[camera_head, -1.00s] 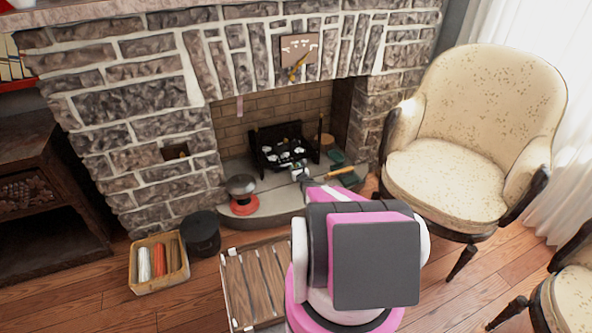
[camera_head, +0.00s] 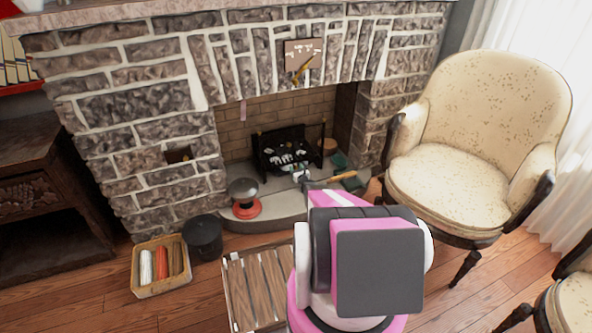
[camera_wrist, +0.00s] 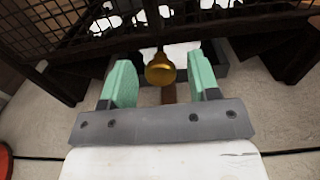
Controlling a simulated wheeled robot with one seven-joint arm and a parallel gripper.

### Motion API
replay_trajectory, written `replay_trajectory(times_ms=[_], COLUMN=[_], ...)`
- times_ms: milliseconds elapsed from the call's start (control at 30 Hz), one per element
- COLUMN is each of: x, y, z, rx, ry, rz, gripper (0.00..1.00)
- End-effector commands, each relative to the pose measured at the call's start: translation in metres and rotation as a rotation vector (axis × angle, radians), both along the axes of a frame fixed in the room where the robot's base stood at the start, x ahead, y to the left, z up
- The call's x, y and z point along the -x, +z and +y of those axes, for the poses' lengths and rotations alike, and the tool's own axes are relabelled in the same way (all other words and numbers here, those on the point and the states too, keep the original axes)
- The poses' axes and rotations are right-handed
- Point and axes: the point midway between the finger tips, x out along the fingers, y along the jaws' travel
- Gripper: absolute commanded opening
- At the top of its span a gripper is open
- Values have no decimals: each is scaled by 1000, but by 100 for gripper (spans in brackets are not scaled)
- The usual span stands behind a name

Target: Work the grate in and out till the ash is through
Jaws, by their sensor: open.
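The black grate (camera_head: 290,143) stands in the fireplace opening, with pale lumps in and before it. In the wrist view its dark mesh front (camera_wrist: 60,38) fills the top, with white material behind. A round brass knob (camera_wrist: 160,70) sticks out low at the front. My gripper (camera_wrist: 161,78) is open, its two green fingers on either side of the knob, with gaps between them and it. In the head view my gripper (camera_head: 301,176) is small and low before the grate, partly hidden by my arm. Whether ash lies beneath the grate is hidden.
On the hearth (camera_head: 277,206) stand a red-based object with a grey top (camera_head: 244,198) at left and a wooden-handled tool (camera_head: 344,176) at right. A black bucket (camera_head: 203,238), a basket (camera_head: 160,264) and a slatted wooden stand (camera_head: 257,290) are on the floor. A cream armchair (camera_head: 475,140) stands right.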

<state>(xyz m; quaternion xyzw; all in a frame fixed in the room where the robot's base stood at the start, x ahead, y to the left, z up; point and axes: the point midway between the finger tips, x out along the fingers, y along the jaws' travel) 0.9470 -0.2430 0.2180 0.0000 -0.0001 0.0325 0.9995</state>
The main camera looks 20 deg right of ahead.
Motion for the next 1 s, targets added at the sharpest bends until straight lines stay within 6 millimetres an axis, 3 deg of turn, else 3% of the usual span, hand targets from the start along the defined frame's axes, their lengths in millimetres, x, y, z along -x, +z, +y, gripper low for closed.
replay_trajectory(times_ms=[533, 700, 1000], x=[90, 100, 99], y=[1, 0, 0], z=[-5, -6, -6], rx=[1, 0, 0], ry=[0, 0, 0], rz=[1, 0, 0], gripper=[56, 56, 56])
